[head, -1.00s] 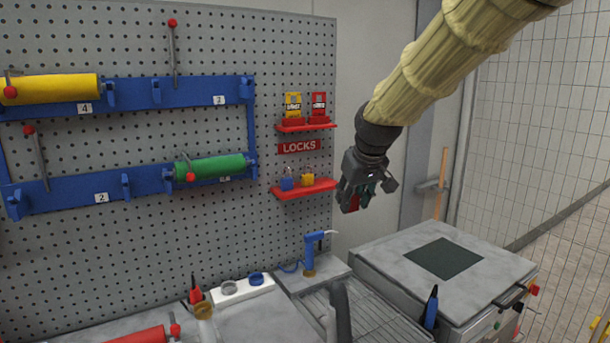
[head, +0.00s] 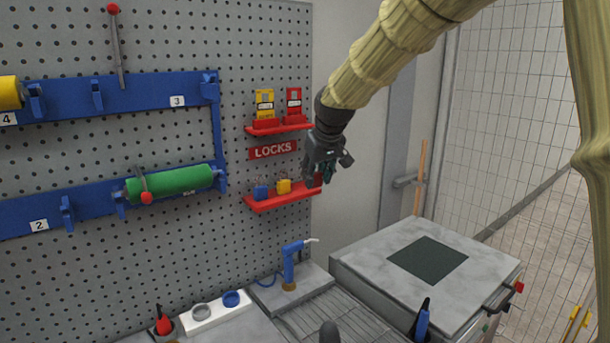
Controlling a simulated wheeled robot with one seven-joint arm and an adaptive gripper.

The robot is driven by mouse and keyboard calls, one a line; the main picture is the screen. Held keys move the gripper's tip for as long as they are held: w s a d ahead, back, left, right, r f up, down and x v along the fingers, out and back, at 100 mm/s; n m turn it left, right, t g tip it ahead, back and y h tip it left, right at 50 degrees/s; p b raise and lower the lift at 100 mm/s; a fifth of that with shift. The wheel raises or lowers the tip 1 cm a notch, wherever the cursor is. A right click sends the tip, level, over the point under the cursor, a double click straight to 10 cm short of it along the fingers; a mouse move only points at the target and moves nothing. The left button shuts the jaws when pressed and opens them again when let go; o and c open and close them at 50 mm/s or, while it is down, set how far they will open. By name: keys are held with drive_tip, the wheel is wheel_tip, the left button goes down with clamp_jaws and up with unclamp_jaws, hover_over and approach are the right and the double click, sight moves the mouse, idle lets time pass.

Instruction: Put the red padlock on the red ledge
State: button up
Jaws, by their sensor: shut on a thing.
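The lower red ledge (head: 284,197) is fixed to the pegboard under the LOCKS sign (head: 273,150). A blue padlock (head: 261,192) and a yellow padlock (head: 284,186) stand on it. My gripper (head: 319,180) points down at the ledge's right end and looks shut on the red padlock (head: 315,181). The padlock is mostly hidden by the fingers. I cannot tell whether it touches the ledge.
An upper red ledge (head: 280,128) holds a yellow tag and a red tag, close to my gripper's left. A blue roller rack (head: 110,90) is at left. A blue spray tool (head: 290,262) stands below. A grey-topped cabinet (head: 375,235) is at right.

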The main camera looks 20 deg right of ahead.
drive_tip(key=w+p, duration=0.1)
drive_tip(key=w, duration=0.4)
drive_tip(key=w+p, duration=0.1)
drive_tip(key=w, duration=0.1)
drive_tip(key=shift+w+a+f+p, duration=0.1)
drive_tip(key=shift+w+f+p, duration=0.2)
drive_tip(key=shift+w, duration=0.1)
wheel_tip(320, 180, down, 3)
drive_tip(key=shift+w+p, duration=0.15)
drive_tip(key=shift+p, duration=0.75)
drive_tip(key=shift+f, duration=0.35)
drive_tip(key=shift+f, duration=0.1)
drive_tip(key=o, duration=0.8)
drive_tip(key=shift+r, duration=0.2)
drive_tip(key=b+v, duration=0.3)
drive_tip(key=v, duration=0.8)
drive_tip(key=shift+s+r, duration=0.25)
drive_tip(key=shift+r, duration=0.1)
